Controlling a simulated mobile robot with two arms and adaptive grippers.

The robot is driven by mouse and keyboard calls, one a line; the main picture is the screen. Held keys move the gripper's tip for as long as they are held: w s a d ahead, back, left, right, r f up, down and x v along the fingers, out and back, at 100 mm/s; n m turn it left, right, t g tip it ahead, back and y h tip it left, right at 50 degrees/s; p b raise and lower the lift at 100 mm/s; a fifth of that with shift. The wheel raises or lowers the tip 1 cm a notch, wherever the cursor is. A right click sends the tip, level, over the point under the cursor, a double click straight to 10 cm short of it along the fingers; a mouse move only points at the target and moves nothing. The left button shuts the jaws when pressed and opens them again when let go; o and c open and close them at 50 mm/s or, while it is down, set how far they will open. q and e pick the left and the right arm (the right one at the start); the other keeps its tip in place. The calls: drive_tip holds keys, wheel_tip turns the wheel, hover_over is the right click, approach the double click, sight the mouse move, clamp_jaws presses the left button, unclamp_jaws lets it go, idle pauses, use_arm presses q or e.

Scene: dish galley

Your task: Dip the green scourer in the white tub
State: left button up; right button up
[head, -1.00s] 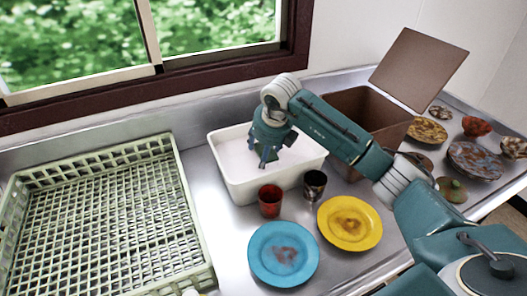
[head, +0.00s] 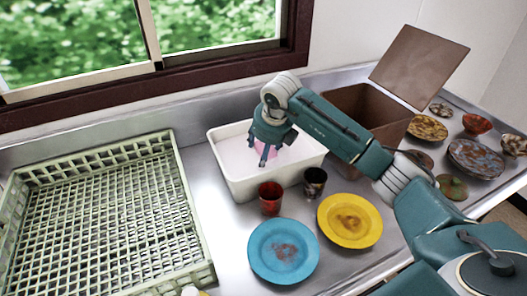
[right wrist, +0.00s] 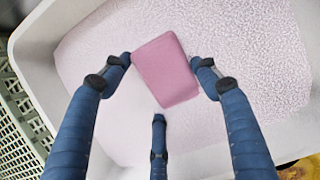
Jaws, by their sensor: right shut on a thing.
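The white tub (head: 240,190) stands on the metal counter, holding pale, foamy-looking contents. My right gripper (head: 265,160) reaches down into the tub and is shut on a pink block (right wrist: 165,70). In the right wrist view the block sits between the fingertips, over the pale contents; I cannot tell whether it touches them. The block also shows as a pink patch at the gripper in the head view (head: 267,150). No green scourer shows as green now. My left gripper is not in view.
A pale green rack (head: 183,195) lies left of the tub. A red cup (head: 270,199), a dark cup (head: 315,183), a blue plate (head: 283,252) and a yellow plate (head: 350,221) stand in front. A brown open bin (head: 350,105) and soiled dishes are to the right.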

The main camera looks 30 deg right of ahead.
idle(0.3)
wheel_tip(320, 180, up, 11)
drive_tip(key=p, duration=0.6)
drive_tip(key=shift+p, duration=0.4)
idle(1.1)
